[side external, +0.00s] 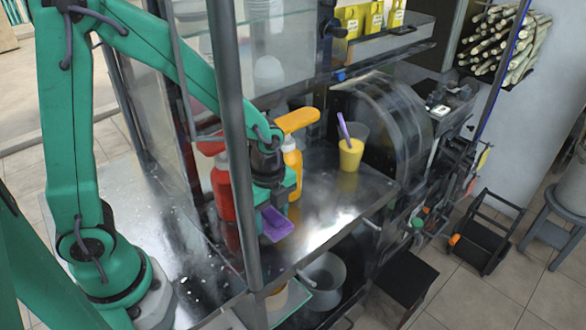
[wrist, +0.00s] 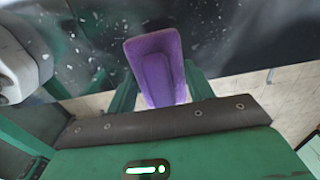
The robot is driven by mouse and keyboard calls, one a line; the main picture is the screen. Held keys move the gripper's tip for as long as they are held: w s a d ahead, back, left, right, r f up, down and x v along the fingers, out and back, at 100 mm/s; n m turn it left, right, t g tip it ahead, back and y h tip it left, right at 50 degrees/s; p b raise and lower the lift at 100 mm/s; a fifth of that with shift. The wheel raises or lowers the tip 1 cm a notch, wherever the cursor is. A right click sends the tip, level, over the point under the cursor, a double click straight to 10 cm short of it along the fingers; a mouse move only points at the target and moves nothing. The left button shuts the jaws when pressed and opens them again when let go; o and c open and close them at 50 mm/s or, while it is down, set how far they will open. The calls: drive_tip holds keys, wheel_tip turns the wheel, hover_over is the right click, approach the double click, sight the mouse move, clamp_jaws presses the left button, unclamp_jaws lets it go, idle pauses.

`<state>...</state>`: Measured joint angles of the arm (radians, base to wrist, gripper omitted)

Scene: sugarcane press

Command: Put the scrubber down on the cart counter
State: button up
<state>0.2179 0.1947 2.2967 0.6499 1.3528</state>
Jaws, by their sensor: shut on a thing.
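The purple scrubber (side external: 276,223) is in my gripper (side external: 268,206), near the front edge of the cart counter (side external: 325,200). In the wrist view the scrubber (wrist: 157,65) shows between the two green fingers of my gripper (wrist: 161,88), which is shut on it. Speckled dark metal lies behind it in that view. I cannot tell whether the scrubber touches the counter or hangs just above it.
A red bottle (side external: 222,190) and an orange-topped bottle (side external: 293,165) stand close to my gripper. A cup of yellow juice (side external: 351,150) stands further back by the press (side external: 385,115). A vertical post (side external: 236,150) crosses the near side. The counter right of my gripper is clear.

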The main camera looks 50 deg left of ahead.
sight(270, 211)
drive_tip(key=shift+f, duration=0.9)
drive_tip(key=shift+f, duration=2.05)
drive_tip(key=shift+f, duration=0.1)
drive_tip(key=o, duration=0.9)
drive_tip(key=shift+o, duration=0.2)
drive_tip(key=shift+r, duration=6.1)
